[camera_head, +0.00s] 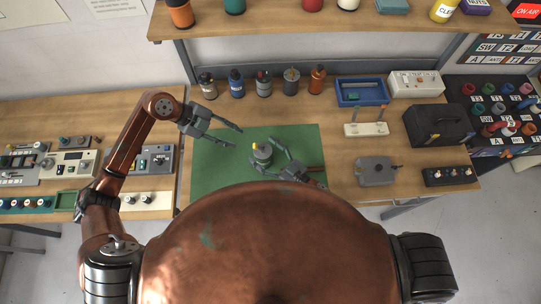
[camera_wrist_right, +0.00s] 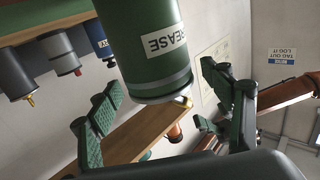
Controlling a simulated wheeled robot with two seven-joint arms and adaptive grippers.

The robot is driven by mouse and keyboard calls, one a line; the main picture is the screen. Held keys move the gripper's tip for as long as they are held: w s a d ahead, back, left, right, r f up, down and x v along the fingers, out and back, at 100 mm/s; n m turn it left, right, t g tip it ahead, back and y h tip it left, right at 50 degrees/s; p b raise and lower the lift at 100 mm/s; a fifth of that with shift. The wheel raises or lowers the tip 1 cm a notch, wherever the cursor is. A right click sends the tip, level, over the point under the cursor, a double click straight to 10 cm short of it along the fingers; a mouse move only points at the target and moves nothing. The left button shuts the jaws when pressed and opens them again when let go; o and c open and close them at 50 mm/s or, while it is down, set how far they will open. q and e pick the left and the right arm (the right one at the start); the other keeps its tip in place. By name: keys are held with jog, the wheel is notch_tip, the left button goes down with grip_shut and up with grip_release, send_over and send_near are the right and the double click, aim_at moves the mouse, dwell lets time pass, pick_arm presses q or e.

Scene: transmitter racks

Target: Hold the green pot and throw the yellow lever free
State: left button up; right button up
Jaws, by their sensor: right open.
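The green pot (camera_head: 263,158) stands on the green mat in the head view. In the right wrist view the pot (camera_wrist_right: 155,45) carries a label reading GREASE and appears upside down. The small yellow lever (camera_head: 255,146) shows at its top; a yellow bit, probably the same lever (camera_wrist_right: 187,101), shows at the pot's rim in the wrist view. My right gripper (camera_head: 271,156) is open, its fingers spread to either side of the pot; it also shows in the wrist view (camera_wrist_right: 163,86), with gaps to the pot. My left gripper (camera_head: 238,137) is open and empty, left of and behind the pot.
The green mat (camera_head: 215,175) is otherwise clear. Several bottles (camera_head: 264,84) line the back of the bench. A blue tray (camera_head: 361,92), a black box (camera_head: 437,125) and a grey device (camera_head: 376,171) stand to the right. Control panels (camera_head: 72,165) stand on the left bench.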

jog(key=shift+w+a, duration=0.15)
jog(key=shift+a, duration=0.05)
jog(key=shift+c, duration=0.6)
jog(key=c, duration=1.5)
